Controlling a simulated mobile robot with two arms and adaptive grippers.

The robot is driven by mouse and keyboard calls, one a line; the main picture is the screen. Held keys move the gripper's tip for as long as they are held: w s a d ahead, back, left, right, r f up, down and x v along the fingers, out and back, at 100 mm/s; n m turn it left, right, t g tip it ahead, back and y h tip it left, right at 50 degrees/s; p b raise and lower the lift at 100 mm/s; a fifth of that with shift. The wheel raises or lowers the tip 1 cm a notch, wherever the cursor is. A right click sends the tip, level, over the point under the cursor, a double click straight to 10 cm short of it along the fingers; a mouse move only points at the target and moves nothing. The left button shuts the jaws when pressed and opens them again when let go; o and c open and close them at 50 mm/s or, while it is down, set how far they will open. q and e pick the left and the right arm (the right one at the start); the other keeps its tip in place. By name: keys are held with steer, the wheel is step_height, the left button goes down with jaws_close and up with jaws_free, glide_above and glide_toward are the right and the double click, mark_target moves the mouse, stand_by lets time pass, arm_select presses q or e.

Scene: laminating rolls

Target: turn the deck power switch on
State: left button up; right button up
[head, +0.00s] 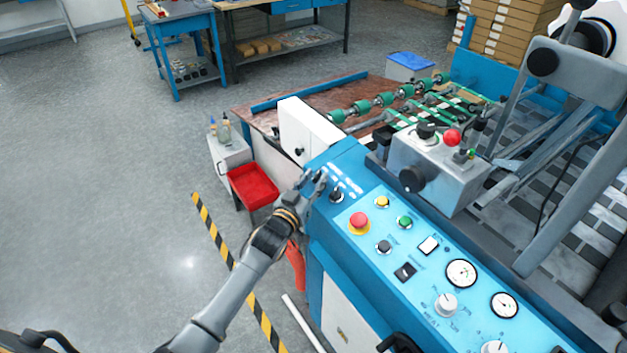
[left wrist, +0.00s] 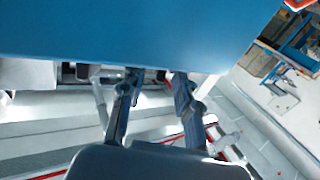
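The blue control deck (head: 330,235) of the machine runs from the middle to the lower right in the head view. A black rotary switch (head: 336,195) sits at its left end, and a black rocker switch (head: 405,271) sits farther along. The labels are too small to read, so I cannot tell which one is the deck power switch. My left gripper (head: 314,182) is at the deck's left end, just left of the rotary switch. In the left wrist view its two fingers (left wrist: 157,78) are apart with nothing between them, close to a blue surface (left wrist: 130,30). My right gripper is out of view.
A red emergency button (head: 359,221), a yellow button (head: 382,202) and a green button (head: 404,222) stand near the rotary switch. A grey control box (head: 440,170) rises behind the deck. A red tray (head: 253,186) is to the left. The floor farther left is clear.

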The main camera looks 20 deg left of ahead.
arm_select(q)
jaws_close()
steer(key=shift+a+f+m+h, duration=0.1)
steer(key=shift+a+m+h, duration=0.05)
steer(key=shift+m+h, duration=0.2)
steer(key=shift+w+a+f+m+g+h+b, duration=0.15)
steer(key=shift+m+g+h+b, duration=0.1)
steer(key=shift+m+h+b, duration=0.4)
steer(key=shift+s+a+r+m+g+h+b, duration=0.15)
steer(key=shift+m+g+h+b, duration=0.15)
steer(key=shift+m+h, duration=0.55)
steer(key=m+g+h+b, duration=0.2)
steer(key=m+h+b, duration=0.1)
steer(key=b, duration=0.1)
steer(key=w+m+g+h+b, duration=0.1)
steer(key=m+g+h+b, duration=0.2)
steer(key=b, duration=0.1)
steer(key=a+m+g+h+b, duration=0.1)
steer(key=m+g+h+b, duration=0.2)
steer(key=b, duration=0.1)
steer(key=shift+w+f+m, duration=0.2)
steer(key=shift+m, duration=0.05)
steer(key=shift+r+m+g+h+b, duration=0.2)
steer(key=shift+m+g+h+b, duration=0.4)
steer(key=shift+g+b, duration=0.3)
jaws_free()
